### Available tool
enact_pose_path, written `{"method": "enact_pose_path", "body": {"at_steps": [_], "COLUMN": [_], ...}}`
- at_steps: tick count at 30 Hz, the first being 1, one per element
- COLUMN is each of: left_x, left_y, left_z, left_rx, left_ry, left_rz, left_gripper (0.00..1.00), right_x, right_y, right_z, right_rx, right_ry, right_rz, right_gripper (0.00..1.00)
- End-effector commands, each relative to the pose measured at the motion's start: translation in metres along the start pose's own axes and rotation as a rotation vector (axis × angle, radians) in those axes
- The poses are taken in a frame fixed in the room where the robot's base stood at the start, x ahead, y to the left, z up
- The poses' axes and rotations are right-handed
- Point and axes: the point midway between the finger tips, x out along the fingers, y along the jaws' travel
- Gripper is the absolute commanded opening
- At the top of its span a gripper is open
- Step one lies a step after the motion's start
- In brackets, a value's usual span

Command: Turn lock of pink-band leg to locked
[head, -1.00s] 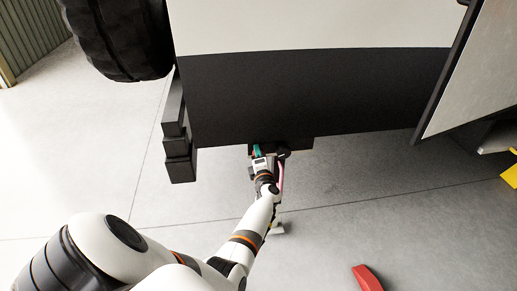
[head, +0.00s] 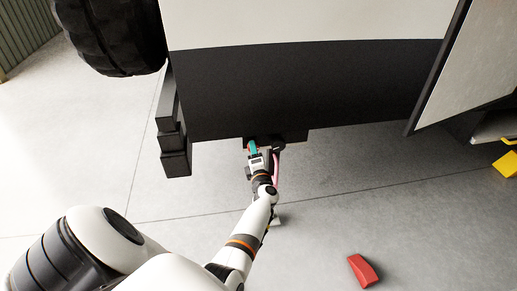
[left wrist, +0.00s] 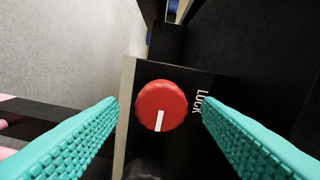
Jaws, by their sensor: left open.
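In the left wrist view a round red lock knob (left wrist: 161,104) with a white pointer line sits on a black plate (left wrist: 195,85). The line points down, and the word LOCK stands to the right of the knob. My left gripper (left wrist: 160,108) is open, with one teal finger on each side of the knob; I cannot tell whether they touch it. In the head view my left gripper (head: 254,150) is under the caravan's black lower edge, beside the pink-band leg (head: 276,170). The arm hides most of the leg and the knob. My right gripper is not in view.
The caravan's black side panel (head: 300,90) overhangs the leg. A black stepped bracket (head: 174,145) and a tyre (head: 110,35) are to the left. An open hatch (head: 455,80) is at right. A red block (head: 363,271) lies on clear floor.

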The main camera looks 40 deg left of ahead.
Motion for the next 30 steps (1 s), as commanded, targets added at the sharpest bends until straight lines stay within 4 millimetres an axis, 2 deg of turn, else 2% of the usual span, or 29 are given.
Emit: {"method": "enact_pose_path", "body": {"at_steps": [1, 6, 12, 18, 30], "left_x": [-0.014, -0.051, -0.081, -0.091, -0.091], "left_y": [-0.001, 0.0, 0.0, 0.0, 0.0], "left_z": [-0.001, -0.001, -0.001, -0.001, -0.001], "left_rx": [0.0, 0.001, 0.002, 0.002, 0.002], "left_ry": [0.001, 0.002, 0.001, 0.002, 0.002], "left_rz": [0.004, 0.005, 0.002, 0.001, 0.001], "left_gripper": [0.59, 0.59, 0.59, 0.59, 0.59], "right_x": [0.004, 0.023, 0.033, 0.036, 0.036], "right_y": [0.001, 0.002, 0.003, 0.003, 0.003], "right_z": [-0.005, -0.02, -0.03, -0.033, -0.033], "right_rx": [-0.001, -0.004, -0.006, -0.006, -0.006], "right_ry": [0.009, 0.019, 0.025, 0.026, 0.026], "right_rz": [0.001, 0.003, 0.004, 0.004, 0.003], "right_gripper": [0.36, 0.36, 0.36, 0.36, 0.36]}}
